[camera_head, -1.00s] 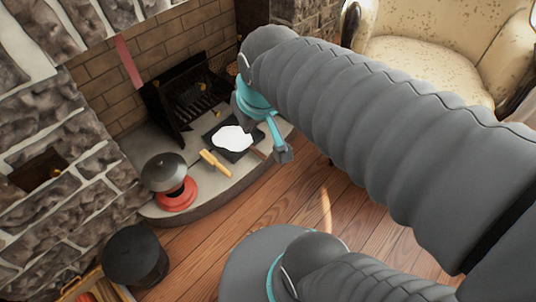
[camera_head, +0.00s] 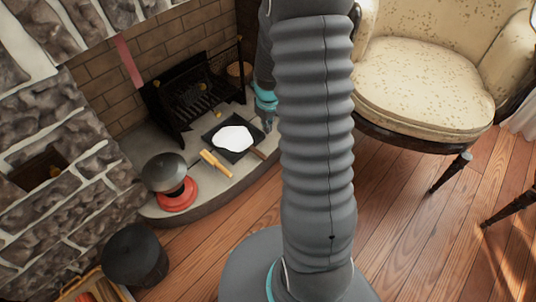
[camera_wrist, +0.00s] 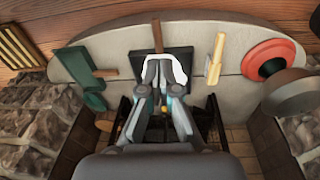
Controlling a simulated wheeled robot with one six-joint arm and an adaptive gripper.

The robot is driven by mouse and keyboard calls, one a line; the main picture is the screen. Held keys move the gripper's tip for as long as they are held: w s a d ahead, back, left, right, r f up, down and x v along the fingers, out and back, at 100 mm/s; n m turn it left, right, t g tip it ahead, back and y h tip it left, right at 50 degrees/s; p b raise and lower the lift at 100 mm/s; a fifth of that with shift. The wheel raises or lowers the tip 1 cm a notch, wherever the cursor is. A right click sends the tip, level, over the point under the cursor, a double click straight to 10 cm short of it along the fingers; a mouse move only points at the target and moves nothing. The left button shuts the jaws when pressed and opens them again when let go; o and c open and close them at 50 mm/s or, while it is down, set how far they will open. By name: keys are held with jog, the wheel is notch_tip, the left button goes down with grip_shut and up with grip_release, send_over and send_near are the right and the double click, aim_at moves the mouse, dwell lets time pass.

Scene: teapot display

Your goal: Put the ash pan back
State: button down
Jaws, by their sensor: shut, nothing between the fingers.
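The ash pan is a dark square tray (camera_head: 213,133) with a white heap of ash (camera_head: 235,138) on it and a short brown handle (camera_head: 258,153). It lies on the pale stone hearth in front of the grate. In the wrist view the pan (camera_wrist: 183,51) is partly hidden behind my fingers, with its handle (camera_wrist: 157,36) pointing away. My gripper (camera_head: 267,124) is shut and empty, near the pan's right side in the head view. In the wrist view my gripper's fingertips (camera_wrist: 161,62) overlap the ash; I cannot tell their height above it.
The black fire grate (camera_head: 192,97) stands behind the pan. A green object (camera_wrist: 88,66) lies on the hearth. An armchair (camera_head: 415,90) is at right.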

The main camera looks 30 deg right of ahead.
jog(key=s+d+f+n+g, duration=0.1)
jog(key=d+f, duration=0.1)
jog(key=f, duration=1)
jog(key=d+f, duration=0.2)
jog(key=f, duration=1.1)
jog(key=shift+w+a+r, duration=0.1)
jog(key=shift+w+a, duration=0.2)
jog(key=shift+w, duration=0.7)
jog(key=shift+w+a, duration=0.25)
jog(key=shift+w, duration=0.7)
